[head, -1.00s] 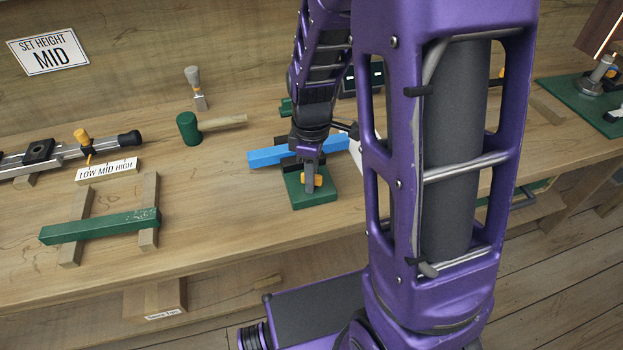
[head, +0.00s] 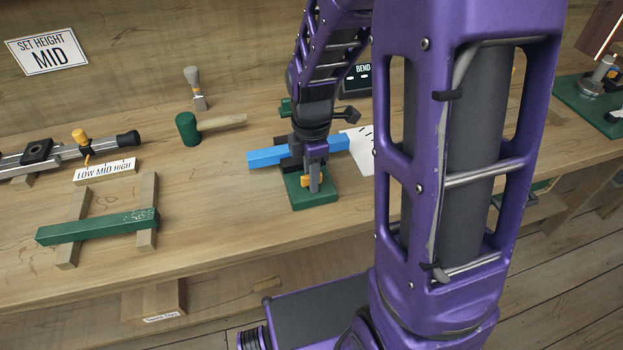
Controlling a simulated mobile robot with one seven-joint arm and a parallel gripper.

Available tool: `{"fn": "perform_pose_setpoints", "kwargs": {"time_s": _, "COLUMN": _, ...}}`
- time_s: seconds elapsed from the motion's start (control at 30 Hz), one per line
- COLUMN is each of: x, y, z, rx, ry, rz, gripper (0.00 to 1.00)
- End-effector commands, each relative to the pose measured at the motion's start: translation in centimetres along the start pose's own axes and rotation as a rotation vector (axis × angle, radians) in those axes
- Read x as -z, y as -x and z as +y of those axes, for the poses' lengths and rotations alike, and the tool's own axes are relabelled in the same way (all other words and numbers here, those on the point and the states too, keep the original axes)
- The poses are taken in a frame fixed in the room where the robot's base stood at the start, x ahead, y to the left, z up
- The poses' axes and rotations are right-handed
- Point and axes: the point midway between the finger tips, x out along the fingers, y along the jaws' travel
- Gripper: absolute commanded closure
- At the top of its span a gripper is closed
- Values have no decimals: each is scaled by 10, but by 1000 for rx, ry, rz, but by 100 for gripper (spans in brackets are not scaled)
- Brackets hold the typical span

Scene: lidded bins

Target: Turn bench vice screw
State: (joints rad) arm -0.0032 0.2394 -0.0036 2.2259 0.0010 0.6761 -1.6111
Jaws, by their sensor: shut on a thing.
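The bench vice (head: 322,196) has a green base and stands near the front edge of the bench. A long blue bar (head: 265,157) lies across it, partly hidden behind my wrist. The orange-yellow screw handle (head: 306,181) shows at the front of the vice, low between and beside my fingers. My gripper (head: 313,184) points down over the handle and is shut on it. The far finger and much of the vice jaws and screw are hidden by my gripper.
A green bar (head: 100,227) rests on two wooden blocks. A sliding gauge (head: 60,153) lies far left. A dark "BEND" panel (head: 358,80) and white sheet (head: 360,150) are behind my arm.

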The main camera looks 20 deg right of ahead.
Motion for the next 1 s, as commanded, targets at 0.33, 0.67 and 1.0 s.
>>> {"fn": "perform_pose_setpoints", "kwargs": {"time_s": 0.33, "x": 0, "y": 0, "z": 0, "rx": 1, "ry": 13, "rz": 0, "gripper": 60}}
{"fn": "perform_pose_setpoints", "kwargs": {"time_s": 0.67, "x": 0, "y": 5, "z": 0, "rx": 0, "ry": 11, "rz": 0, "gripper": 60}}
{"fn": "perform_pose_setpoints", "kwargs": {"time_s": 1.0, "x": 0, "y": 39, "z": 0, "rx": 0, "ry": 11, "rz": 0, "gripper": 60}}
